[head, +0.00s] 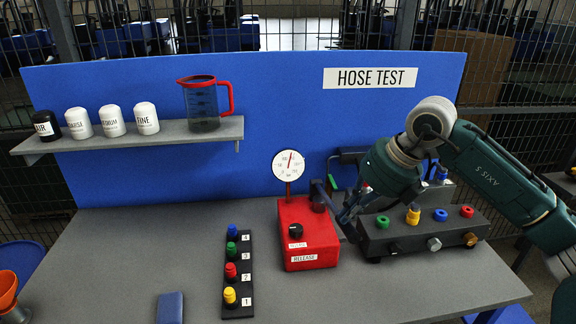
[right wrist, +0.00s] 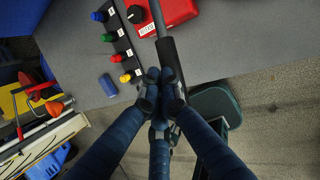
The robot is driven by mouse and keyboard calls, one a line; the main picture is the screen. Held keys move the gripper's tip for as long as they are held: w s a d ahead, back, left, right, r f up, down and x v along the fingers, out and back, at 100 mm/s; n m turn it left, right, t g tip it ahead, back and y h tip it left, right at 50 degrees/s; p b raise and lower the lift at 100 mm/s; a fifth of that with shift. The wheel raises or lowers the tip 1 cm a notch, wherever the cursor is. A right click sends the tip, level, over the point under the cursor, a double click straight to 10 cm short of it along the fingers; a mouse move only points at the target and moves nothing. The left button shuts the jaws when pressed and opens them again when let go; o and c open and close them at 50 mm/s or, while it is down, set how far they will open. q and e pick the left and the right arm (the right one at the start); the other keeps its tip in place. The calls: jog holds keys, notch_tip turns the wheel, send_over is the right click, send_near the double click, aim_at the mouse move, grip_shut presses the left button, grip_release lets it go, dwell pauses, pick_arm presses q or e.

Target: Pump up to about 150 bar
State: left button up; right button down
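The red hand pump (head: 308,234) stands on the grey bench, with a black knob (head: 295,230) and a RELEASE label on it. It also shows in the right wrist view (right wrist: 176,12). A round white gauge (head: 288,164) stands above it; its red needle points nearly straight up, and its figures are too small to read. The dark pump lever (right wrist: 167,48) runs from the pump to my right gripper (right wrist: 161,84), whose fingers close around its end. In the head view my right gripper (head: 348,208) is right of the pump. My left gripper is out of view.
A dark manifold (head: 420,232) with coloured caps stands close right of the pump. A black strip (head: 238,276) with numbered coloured plugs lies left of it, and a blue block (head: 170,307) sits at the front. A shelf (head: 185,134) holds several canisters and a jug.

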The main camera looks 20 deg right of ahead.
aim_at(348, 230)
jog(key=shift+s+f+b, duration=0.2)
jog(key=shift+f+b, duration=1.55)
jog(key=shift+f, duration=0.65)
jog(key=r+p, duration=0.4)
jog(key=r, duration=0.1)
jog(key=shift+w, duration=0.2)
jog(key=shift+s, duration=0.1)
jog(key=shift+f, duration=0.1)
